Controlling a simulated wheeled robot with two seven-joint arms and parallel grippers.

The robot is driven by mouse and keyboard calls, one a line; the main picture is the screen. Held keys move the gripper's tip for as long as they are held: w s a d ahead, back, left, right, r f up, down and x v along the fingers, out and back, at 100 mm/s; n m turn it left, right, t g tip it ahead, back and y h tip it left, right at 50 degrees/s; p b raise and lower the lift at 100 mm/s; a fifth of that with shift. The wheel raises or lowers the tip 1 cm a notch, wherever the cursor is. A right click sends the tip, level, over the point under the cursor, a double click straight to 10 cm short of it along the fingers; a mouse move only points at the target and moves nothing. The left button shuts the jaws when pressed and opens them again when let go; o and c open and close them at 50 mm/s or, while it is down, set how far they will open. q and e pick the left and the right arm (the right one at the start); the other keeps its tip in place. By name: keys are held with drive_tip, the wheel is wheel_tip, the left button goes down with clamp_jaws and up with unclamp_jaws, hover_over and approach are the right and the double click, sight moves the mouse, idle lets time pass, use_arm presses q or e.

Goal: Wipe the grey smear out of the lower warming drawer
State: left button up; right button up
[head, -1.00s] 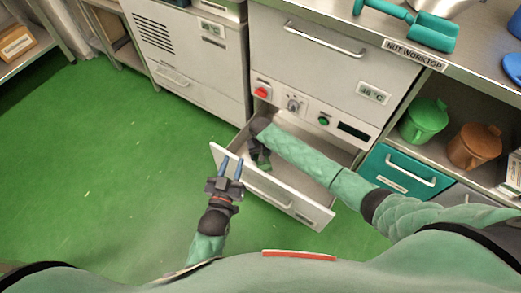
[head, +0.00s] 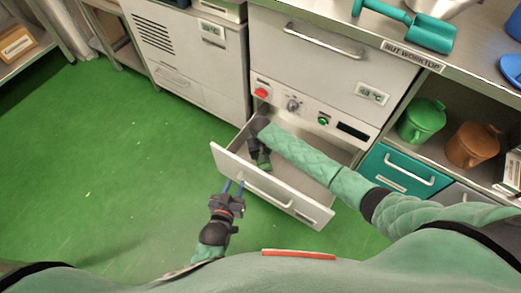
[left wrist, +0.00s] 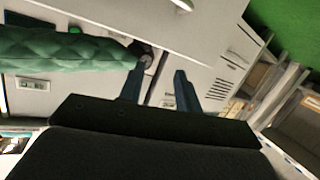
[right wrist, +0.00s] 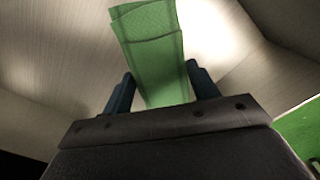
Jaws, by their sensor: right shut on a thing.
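The lower warming drawer (head: 270,188) is pulled open below the control panel. My right gripper (head: 262,160) is inside it, near its left end. In the right wrist view my right gripper (right wrist: 160,88) is shut on a green cloth (right wrist: 150,45), which hangs folded between the fingers above the pale metal drawer floor (right wrist: 60,50). I cannot make out the grey smear; my right arm covers part of the drawer. My left gripper (head: 233,187) is open and empty, just outside the drawer front. Its parted fingers show in the left wrist view (left wrist: 158,88).
The drawer's front panel (head: 300,206) and side walls bound the space around my right gripper. A teal drawer (head: 398,170), a green jug (head: 422,120) and a brown jug (head: 472,147) are at the right. A teal scoop (head: 432,32) lies on the worktop. Green floor is clear at left.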

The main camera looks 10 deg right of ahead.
drive_tip(key=shift+r, duration=0.2)
drive_tip(key=shift+r+p, duration=0.25)
drive_tip(key=shift+p, duration=0.2)
drive_tip(key=shift+r+p, duration=0.4)
drive_tip(key=shift+p, duration=0.05)
use_arm(q)
drive_tip(key=s+a+f+g+y, duration=0.1)
drive_tip(key=s+f+g, duration=0.5)
drive_tip(key=s+f, duration=0.6)
drive_tip(key=shift+s+a+f+g+p, duration=0.4)
drive_tip(key=shift+a+f, duration=0.3)
drive_tip(key=shift+f, duration=1.4)
use_arm(e)
drive_tip(key=shift+r, duration=0.35)
